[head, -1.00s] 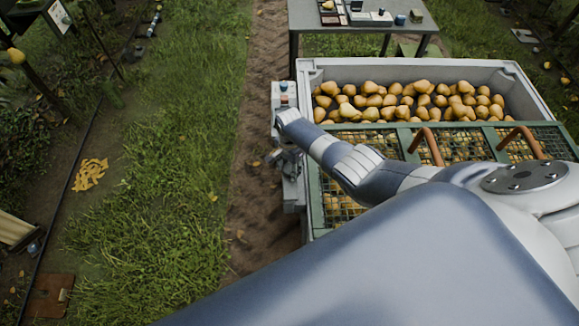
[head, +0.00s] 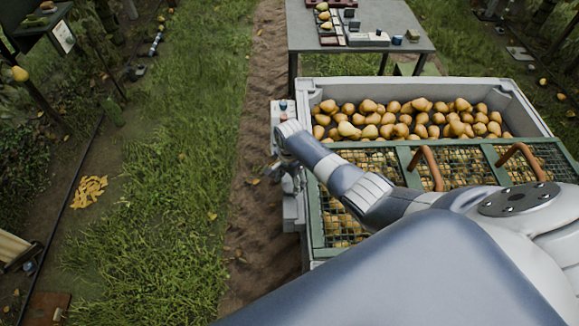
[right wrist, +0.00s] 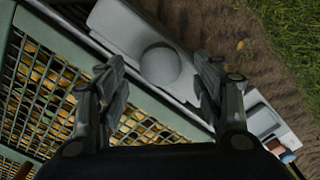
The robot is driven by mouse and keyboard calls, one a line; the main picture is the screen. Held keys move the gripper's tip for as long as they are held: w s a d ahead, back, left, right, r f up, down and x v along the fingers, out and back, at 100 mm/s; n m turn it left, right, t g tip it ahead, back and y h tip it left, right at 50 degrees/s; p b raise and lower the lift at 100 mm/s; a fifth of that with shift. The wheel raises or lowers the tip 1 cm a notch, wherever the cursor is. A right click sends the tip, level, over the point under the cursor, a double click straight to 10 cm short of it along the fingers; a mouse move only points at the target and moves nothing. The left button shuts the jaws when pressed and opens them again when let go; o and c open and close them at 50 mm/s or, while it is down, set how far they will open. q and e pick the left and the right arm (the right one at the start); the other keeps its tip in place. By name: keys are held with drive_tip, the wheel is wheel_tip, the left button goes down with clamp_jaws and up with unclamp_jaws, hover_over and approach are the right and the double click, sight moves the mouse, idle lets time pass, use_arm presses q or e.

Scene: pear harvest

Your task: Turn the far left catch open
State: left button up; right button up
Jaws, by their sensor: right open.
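A long crate (head: 530,100) full of pears stands at the right in the head view, its near part under a green-framed mesh lid (head: 395,165). My right gripper (head: 287,182) is at the crate's left side, pointing down and partly hidden by my arm. In the right wrist view the right gripper (right wrist: 165,80) is open and empty. A round grey knob (right wrist: 160,65), which looks like the catch, shows between its fingers on the pale rim. I cannot tell whether the fingers touch it. My left gripper is out of view.
A pale box (head: 283,112) with small red and blue parts sits at the crate's far left side. A grey table (head: 420,42) with trays stands behind. Bare soil (head: 255,190) and grass lie left of the crate. Two copper-coloured handles (head: 432,168) rise from the lid.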

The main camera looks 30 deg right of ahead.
sight(290, 187)
wheel_tip(290, 187, up, 9)
drive_tip(key=shift+f, duration=0.15)
drive_tip(key=shift+s+f, duration=0.1)
idle(0.7)
